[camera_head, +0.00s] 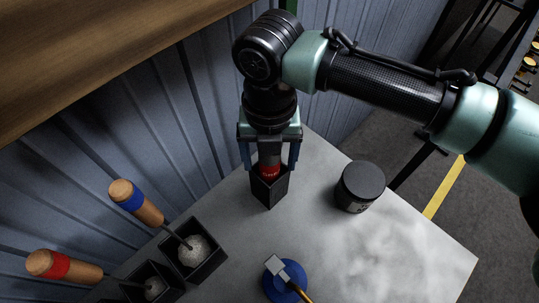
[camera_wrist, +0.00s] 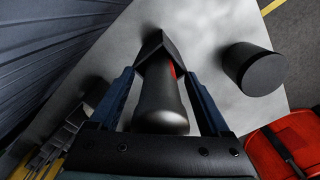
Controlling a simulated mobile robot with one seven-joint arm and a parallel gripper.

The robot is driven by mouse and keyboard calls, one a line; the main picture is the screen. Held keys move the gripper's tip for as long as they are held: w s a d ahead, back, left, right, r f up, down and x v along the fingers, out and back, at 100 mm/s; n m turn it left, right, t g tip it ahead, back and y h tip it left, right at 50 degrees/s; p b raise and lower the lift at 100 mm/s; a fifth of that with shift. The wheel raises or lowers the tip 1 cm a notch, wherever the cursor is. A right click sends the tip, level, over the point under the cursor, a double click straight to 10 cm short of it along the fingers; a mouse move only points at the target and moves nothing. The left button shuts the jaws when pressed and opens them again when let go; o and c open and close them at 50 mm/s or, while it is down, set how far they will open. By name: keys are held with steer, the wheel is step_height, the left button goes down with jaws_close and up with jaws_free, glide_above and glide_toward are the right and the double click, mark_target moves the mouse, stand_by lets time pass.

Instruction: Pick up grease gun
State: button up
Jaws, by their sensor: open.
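The grease gun (camera_head: 269,160), a dark cylinder with a red band, stands upright in a narrow black square holder (camera_head: 270,193) on the grey table. In the wrist view the grease gun (camera_wrist: 158,98) lies between the two fingers, and the holder (camera_wrist: 153,46) shows beyond it. My gripper (camera_head: 270,167) points down over the holder, with one finger on each side of the gun. In the wrist view my gripper (camera_wrist: 160,74) is open, with small gaps visible beside the gun. The gun's lower end is hidden in the holder, and its top is hidden under my gripper in the head view.
A black jar (camera_head: 362,187) stands right of the holder. At lower left, blue-banded (camera_head: 135,202) and red-banded (camera_head: 62,267) wooden-handled tools lean in black boxes. A blue round item (camera_head: 287,283) sits at the front.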

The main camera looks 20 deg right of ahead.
steer(key=shift+f, duration=0.2)
jaws_close()
steer(key=shift+r, duration=0.1)
steer(key=shift+r, duration=0.1)
